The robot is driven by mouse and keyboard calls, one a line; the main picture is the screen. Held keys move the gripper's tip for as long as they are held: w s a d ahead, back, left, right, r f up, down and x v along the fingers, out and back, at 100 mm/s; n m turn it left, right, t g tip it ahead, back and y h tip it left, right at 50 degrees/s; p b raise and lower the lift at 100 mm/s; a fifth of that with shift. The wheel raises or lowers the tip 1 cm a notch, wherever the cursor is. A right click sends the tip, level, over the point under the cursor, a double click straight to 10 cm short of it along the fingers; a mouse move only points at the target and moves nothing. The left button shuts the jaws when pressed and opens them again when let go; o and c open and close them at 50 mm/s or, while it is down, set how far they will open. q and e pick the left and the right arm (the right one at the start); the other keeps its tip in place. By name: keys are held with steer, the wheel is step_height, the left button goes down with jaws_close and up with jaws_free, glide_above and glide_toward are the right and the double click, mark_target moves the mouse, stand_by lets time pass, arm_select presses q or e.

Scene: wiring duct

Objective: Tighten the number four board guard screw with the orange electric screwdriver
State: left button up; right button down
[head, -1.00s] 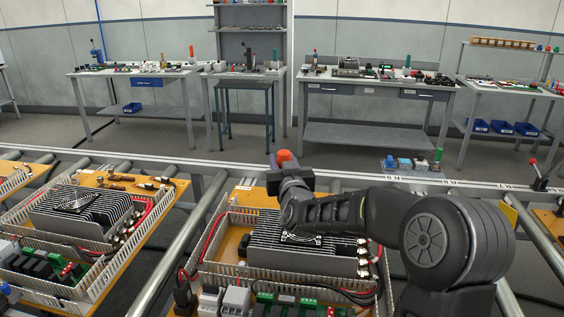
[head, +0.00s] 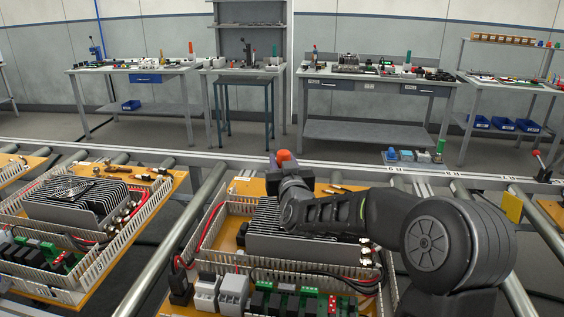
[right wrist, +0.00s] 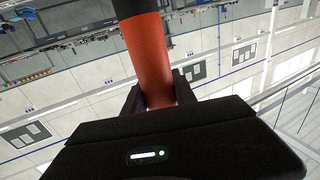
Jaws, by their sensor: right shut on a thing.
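The orange electric screwdriver shows in the right wrist view (right wrist: 148,62), its orange and black body held between the fingers of my right gripper (right wrist: 158,92). In the head view only the screwdriver's orange top (head: 284,155) shows above my right gripper (head: 288,180), which is over the far part of the middle board (head: 243,187). The gripper hides the screwdriver's lower part and tip. The guard screws, including number four, cannot be made out. My left gripper is not in view.
The middle board carries a finned heatsink (head: 265,240), slotted duct walls, red and black cables and terminal blocks (head: 233,292). Another board (head: 100,262) lies to the left on the roller conveyor (head: 180,240). Workbenches stand along the back wall.

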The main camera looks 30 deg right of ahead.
steer(key=shift+r+b, duration=0.15)
steer(key=shift+b, duration=0.3)
stand_by(1.1)
steer(key=shift+f+b, duration=1.05)
steer(key=shift+f, duration=0.05)
stand_by(1.5)
stand_by(0.6)
steer(key=shift+r, duration=0.1)
stand_by(0.3)
step_height(320, 180, up, 6)
steer(key=p, duration=0.3)
steer(key=shift+p, duration=0.4)
steer(key=shift+s, duration=0.1)
stand_by(0.5)
